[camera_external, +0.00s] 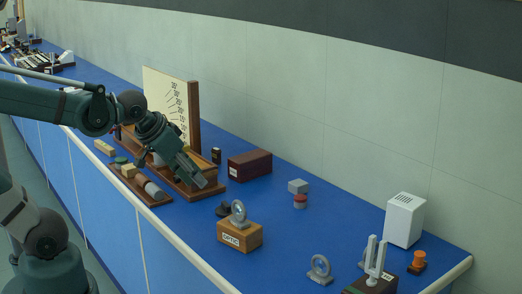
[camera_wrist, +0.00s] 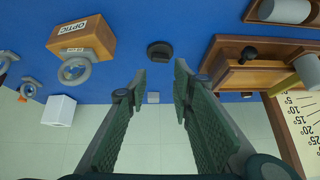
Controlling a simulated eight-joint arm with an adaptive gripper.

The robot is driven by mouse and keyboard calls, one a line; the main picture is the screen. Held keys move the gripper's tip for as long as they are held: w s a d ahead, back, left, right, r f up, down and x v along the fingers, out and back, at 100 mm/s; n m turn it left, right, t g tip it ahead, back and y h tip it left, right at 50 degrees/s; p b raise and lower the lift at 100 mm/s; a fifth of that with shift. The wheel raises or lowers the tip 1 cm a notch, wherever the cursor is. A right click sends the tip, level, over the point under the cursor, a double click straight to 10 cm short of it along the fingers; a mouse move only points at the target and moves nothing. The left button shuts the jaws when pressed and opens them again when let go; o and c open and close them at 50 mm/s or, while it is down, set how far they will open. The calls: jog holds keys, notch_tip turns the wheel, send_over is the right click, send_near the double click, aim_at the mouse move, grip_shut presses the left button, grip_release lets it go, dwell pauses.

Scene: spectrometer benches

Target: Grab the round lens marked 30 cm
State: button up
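A round grey-rimmed lens (camera_external: 239,211) stands upright at the wooden box labelled OPTIC (camera_external: 250,238); the same lens shows at the upper left of the wrist view (camera_wrist: 74,71). A second round lens (camera_external: 320,267) stands on the bench further right, and appears at the left in the wrist view (camera_wrist: 29,89). No 30 cm mark is readable on either. My gripper (camera_external: 199,181) is above the wooden apparatus, behind and left of the OPTIC box. In the wrist view my gripper (camera_wrist: 156,77) is open, its fingers apart with nothing held between them.
A small black round object (camera_external: 223,209) sits beside the OPTIC box. A wooden apparatus with an angle board (camera_external: 165,100) and a tray of cylinders (camera_external: 140,184) are near my gripper. A brown box (camera_external: 250,165), white box (camera_external: 404,220) and tuning fork (camera_external: 375,258) also stand there.

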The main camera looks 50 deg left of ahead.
jog(key=w+d+t+y+p, duration=0.1)
jog(key=w+d+t+p, duration=0.15)
jog(key=w+d, duration=1.55)
jog(key=d+f+t+p, duration=0.1)
jog(key=d+f, duration=0.1)
jog(key=d, duration=0.7)
jog(key=d+f+t+h+p, duration=0.1)
jog(key=d+f, duration=0.1)
jog(key=d, duration=0.7)
jog(key=d+f+t+p, duration=0.2)
jog(key=d, duration=0.6)
jog(key=shift+s+d+f+h, duration=0.25)
jog(key=shift+d+h, duration=0.05)
jog(key=shift+d, duration=0.1)
jog(key=shift+w, duration=0.1)
jog(key=shift+b+x, duration=0.3)
jog(key=shift+x, duration=0.95)
jog(key=shift+w+f, duration=0.1)
